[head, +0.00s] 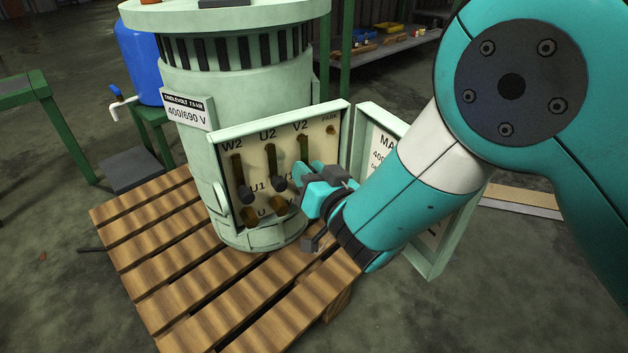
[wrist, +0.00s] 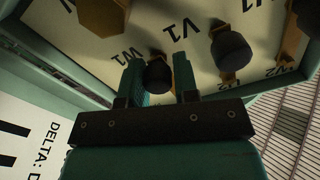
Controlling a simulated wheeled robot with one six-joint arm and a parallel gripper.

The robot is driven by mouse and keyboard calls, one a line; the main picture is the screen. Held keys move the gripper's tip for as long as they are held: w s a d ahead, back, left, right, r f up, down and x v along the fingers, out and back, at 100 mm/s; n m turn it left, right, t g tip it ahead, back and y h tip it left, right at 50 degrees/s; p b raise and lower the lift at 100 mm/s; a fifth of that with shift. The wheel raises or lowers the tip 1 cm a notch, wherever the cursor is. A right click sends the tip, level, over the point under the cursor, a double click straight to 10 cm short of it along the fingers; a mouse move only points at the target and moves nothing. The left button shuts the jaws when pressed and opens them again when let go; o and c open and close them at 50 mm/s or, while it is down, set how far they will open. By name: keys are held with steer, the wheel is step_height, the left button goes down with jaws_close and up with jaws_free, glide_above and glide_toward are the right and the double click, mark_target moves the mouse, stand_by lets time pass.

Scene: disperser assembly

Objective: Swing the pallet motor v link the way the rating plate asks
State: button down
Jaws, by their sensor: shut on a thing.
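The pale green motor (head: 240,90) stands on the wooden pallet with its terminal box (head: 215,165) open. The rating plate (head: 188,109) reads 400/690 V. The brass v link (head: 304,147) hangs upright below the V2 label. Its lower end is hidden behind my gripper (head: 322,185). In the wrist view my gripper (wrist: 158,80) is shut on a dark round knob (wrist: 158,75) near the W1 label, which looks like the v link's knob. The W2 link (head: 237,168) and U2 link (head: 271,161) stand upright to the left, with their dark knobs toward the U1 and V1 labels.
An open door panel (head: 430,265) with a partly covered mains card is right of the box. Its delta text shows in the wrist view (wrist: 65,150). A PARK stud (head: 330,129) is at the box's upper right. The pallet (head: 160,270) is clear in front.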

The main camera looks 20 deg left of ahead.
steer(key=shift+w+r, duration=0.15)
steer(key=shift+r, duration=0.05)
steer(key=c, duration=0.9)
jaws_free()
steer(key=shift+d, duration=0.1)
steer(key=shift+f, duration=0.1)
